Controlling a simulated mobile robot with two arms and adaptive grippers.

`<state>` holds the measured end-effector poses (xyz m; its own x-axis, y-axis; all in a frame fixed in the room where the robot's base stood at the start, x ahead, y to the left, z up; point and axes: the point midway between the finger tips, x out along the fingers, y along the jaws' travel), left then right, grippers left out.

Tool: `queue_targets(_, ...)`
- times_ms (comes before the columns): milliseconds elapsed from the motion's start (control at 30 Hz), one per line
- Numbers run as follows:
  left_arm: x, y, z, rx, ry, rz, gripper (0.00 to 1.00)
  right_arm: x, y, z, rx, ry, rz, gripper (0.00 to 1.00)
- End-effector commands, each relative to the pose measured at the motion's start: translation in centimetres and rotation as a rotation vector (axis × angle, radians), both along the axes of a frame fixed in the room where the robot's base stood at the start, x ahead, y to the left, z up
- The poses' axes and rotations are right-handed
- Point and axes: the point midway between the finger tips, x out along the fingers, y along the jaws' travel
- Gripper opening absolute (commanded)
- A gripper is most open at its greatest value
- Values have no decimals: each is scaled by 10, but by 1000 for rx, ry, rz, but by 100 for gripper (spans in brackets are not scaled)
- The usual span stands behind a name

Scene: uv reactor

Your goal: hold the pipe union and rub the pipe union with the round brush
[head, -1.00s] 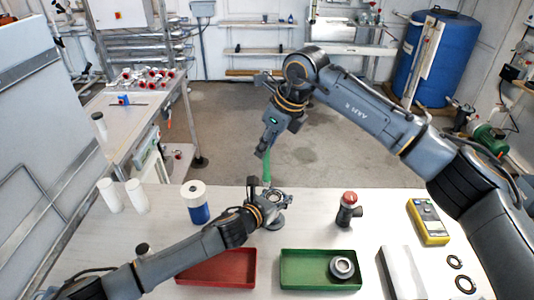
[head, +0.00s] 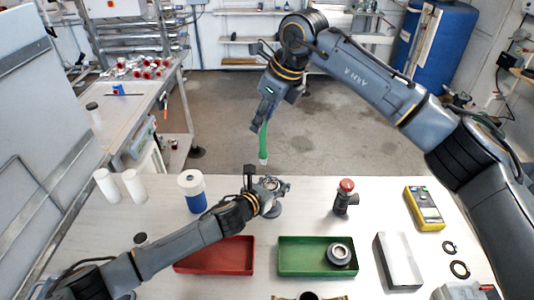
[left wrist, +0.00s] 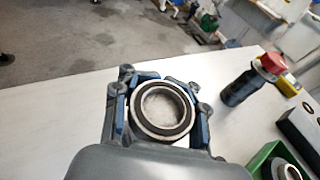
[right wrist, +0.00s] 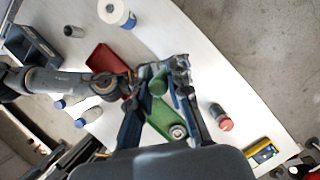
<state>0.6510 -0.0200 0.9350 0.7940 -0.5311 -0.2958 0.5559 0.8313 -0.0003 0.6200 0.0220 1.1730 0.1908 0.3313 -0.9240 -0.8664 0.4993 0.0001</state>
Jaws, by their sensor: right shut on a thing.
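The pipe union (head: 271,184) is a grey metal ring with a dark rim, seen from above in the left wrist view (left wrist: 162,110). My left gripper (head: 268,188) is shut on it, with a blue-padded finger on each side, just above the white table. The round brush (head: 263,142) has a green handle and a pale tip. My right gripper (head: 261,122) is shut on its handle, and the brush hangs tip down. The tip appears above and slightly behind the union, apart from it. In the right wrist view the green handle (right wrist: 158,86) shows between the fingers.
A red tray (head: 215,268) and a green tray (head: 300,271) holding a ring (head: 340,254) stand in front. A blue-and-white container (head: 192,191) and white cylinders (head: 106,185) are left. A red-capped fitting (head: 345,197), yellow meter (head: 424,208) and grey block (head: 398,261) are right.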

Motion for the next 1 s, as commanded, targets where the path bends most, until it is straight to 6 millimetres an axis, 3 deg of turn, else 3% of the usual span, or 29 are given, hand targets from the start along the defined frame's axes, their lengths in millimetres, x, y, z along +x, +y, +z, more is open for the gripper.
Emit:
queue_targets(33, 0, 0, 1, -1, -1, 0, 41, 0, 0, 0, 0, 0, 0, 0)
queue_targets(167, 0, 0, 0, -1, -1, 0, 67, 0, 0, 0, 0, 0, 0, 0)
queue_targets(633, -6, 6, 2, 2, 0, 1, 67, 0, 0, 0, 0, 0, 0, 0)
queue_targets(1000, -57, 39, 20, 1, 0, 0, 67, 0, 0, 0, 0, 0, 0, 0)
